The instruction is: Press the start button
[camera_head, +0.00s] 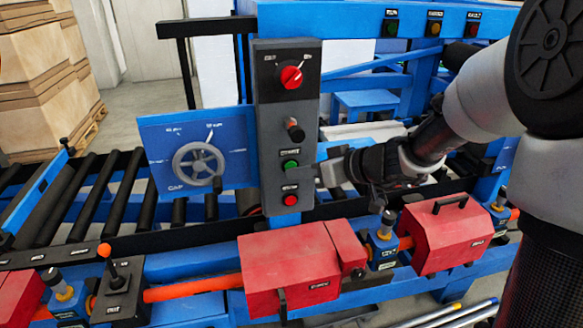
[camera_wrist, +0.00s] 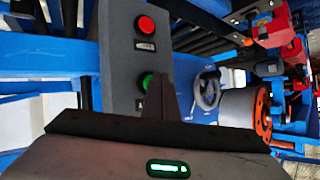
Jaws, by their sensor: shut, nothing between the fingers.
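The grey control panel (camera_head: 268,150) stands upright left of my gripper (camera_head: 322,173). Its green button (camera_head: 290,165) sits above a red button (camera_head: 290,200). The small labels are too blurred to read surely. My gripper is shut and empty, at about the green button's height, its tips close to the panel's right edge in the head view. In the wrist view the shut fingers (camera_wrist: 166,88) partly overlap the green button (camera_wrist: 147,82); the red button (camera_wrist: 145,24) shows clear. I cannot tell whether the fingertips touch the green button.
The panel also carries a red rotary switch (camera_head: 291,77) and a black knob with a red tip (camera_head: 295,130). A blue plate with a handwheel (camera_head: 198,165) is left of it. Red boxes (camera_head: 290,265) line the blue frame below. A roller conveyor (camera_head: 75,205) lies left.

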